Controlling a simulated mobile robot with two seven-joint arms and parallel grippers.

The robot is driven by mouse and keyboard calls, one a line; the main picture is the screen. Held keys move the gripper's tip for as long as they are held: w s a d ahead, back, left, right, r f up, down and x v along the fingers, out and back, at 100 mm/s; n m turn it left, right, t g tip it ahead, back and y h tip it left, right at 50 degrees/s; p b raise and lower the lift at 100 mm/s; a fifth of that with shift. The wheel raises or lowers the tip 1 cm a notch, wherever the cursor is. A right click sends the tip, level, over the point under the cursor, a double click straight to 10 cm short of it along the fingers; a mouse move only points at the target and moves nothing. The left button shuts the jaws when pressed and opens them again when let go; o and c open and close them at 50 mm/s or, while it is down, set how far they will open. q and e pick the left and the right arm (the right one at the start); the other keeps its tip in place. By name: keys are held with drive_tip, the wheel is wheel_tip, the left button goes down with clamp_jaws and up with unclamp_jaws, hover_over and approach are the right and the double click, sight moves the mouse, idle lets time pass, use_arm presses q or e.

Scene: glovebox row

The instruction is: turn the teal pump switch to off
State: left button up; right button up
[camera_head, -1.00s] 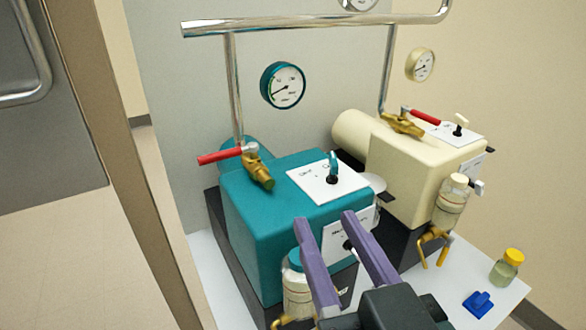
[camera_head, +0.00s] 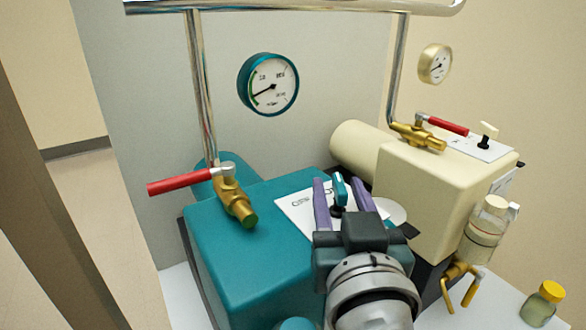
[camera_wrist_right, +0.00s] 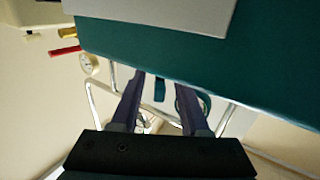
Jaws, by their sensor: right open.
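The teal pump (camera_head: 245,250) has a white plate (camera_head: 296,208) on top. A small teal switch lever (camera_head: 340,190) stands up from this plate on a dark base. My right gripper (camera_head: 338,182) is open, with one purple finger on each side of the lever in the head view. I cannot tell whether either finger touches it. In the right wrist view a small teal piece (camera_wrist_right: 160,89), apparently the lever, shows between the spread fingers (camera_wrist_right: 161,82). The gripper body hides part of the plate and its lettering. My left gripper is not in view.
A red-handled brass valve (camera_head: 232,200) sits at the teal pump's left, below a teal gauge (camera_head: 268,84). A cream pump (camera_head: 420,185) with its own switch (camera_head: 487,134) stands close on the right. A chrome rail (camera_head: 290,6) runs above. A yellow-capped jar (camera_head: 542,304) stands lower right.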

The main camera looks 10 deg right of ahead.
drive_tip(key=shift+w+d, duration=0.1)
drive_tip(key=shift+w, duration=0.25)
clamp_jaws()
idle(0.4)
